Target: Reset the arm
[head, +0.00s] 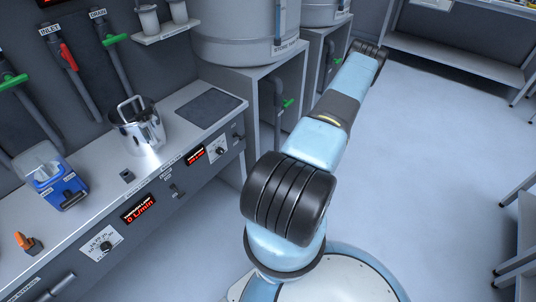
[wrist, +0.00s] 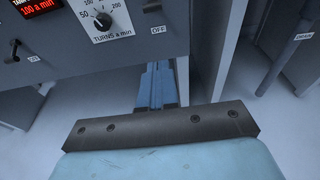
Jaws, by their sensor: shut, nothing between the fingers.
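My arm, light blue with black joints, crosses the middle of the head view. My gripper is not visible there. In the wrist view my gripper (wrist: 157,68) shows as two narrow blue fingers, shut together with nothing between them. The fingers point toward the lower edge of a grey control panel (wrist: 75,48), beside its right end. I cannot tell whether they touch it. The panel has a TURNS a min dial (wrist: 103,21), a switch marked OFF (wrist: 152,6) and a red display.
The counter (head: 85,178) at left bears a steel pot (head: 137,125), a blue-and-white container (head: 55,180) and an orange-handled item (head: 27,243). Pipes with green and red valve handles line the wall. A large grey tank (head: 240,32) stands behind. Open floor (head: 425,150) lies to the right.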

